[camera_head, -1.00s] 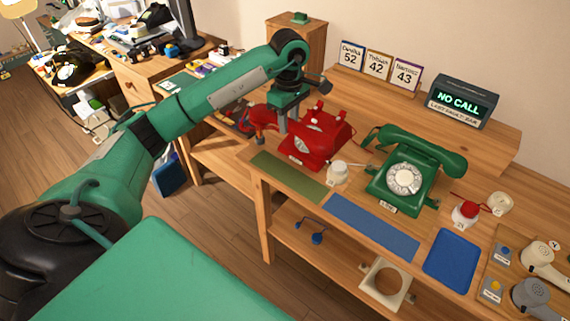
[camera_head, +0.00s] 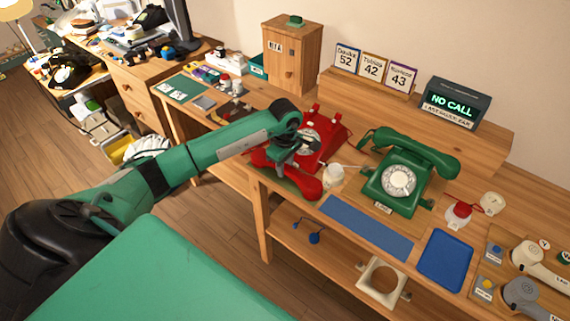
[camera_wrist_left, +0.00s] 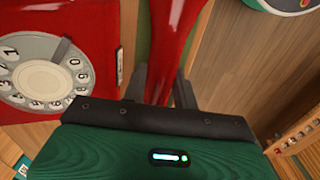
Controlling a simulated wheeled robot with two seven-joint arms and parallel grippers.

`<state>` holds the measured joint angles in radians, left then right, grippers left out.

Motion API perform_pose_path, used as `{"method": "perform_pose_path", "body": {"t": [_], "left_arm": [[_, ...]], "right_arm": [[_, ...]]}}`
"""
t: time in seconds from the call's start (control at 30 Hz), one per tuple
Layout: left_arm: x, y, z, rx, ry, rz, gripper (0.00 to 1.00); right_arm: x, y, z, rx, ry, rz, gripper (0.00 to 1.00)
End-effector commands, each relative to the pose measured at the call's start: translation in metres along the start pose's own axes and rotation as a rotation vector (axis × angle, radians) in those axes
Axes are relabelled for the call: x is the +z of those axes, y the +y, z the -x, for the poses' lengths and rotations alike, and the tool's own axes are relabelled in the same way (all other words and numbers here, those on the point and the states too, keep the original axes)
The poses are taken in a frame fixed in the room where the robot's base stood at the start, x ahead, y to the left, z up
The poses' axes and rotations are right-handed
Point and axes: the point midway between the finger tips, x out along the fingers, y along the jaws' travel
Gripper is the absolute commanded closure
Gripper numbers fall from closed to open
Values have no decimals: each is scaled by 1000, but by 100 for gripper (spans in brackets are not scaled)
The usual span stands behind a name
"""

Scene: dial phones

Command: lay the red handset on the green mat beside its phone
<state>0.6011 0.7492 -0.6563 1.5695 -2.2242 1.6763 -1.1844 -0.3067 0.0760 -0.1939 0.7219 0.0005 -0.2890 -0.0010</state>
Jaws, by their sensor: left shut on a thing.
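The red phone (camera_head: 329,137) stands at the back left of the bench with an empty cradle; its dial side also shows in the left wrist view (camera_wrist_left: 98,30). My left gripper (camera_head: 290,168) is shut on the red handset (camera_head: 307,187), in front of the phone. In the left wrist view the handset (camera_wrist_left: 170,40) runs between the fingers, beside the phone. The green mat is mostly hidden under the handset and arm; a green strip (camera_wrist_left: 143,45) shows beside the handset in the wrist view. I cannot tell whether the handset touches the mat. My right gripper is out of view.
A white lidded jar (camera_head: 333,176) stands just right of the handset. The green phone (camera_head: 400,180) is further right with its handset on. A blue mat (camera_head: 367,228) and a blue tray (camera_head: 445,259) lie along the front edge.

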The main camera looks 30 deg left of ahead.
Motion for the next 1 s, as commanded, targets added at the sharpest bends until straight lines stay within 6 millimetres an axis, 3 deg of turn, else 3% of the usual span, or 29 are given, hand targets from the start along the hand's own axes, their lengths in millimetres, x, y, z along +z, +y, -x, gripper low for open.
{"method": "perform_pose_path", "body": {"t": [0.33, 0.37, 0.43, 0.47, 0.87, 1.0], "left_arm": [[0, 1, -3, 3, 0, 0, 100], [0, 0, -2, 1, 0, 0, 65], [0, 0, -2, 1, 0, 0, 52], [0, 0, -2, 1, 0, 0, 49], [0, 1, 5, 3, 0, -1, 49], [-1, 1, 29, 6, 1, -1, 49]], "right_arm": [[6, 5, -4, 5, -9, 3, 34], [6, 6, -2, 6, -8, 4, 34], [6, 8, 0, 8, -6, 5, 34], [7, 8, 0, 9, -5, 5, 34], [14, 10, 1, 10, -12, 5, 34], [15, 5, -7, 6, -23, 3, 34]]}}
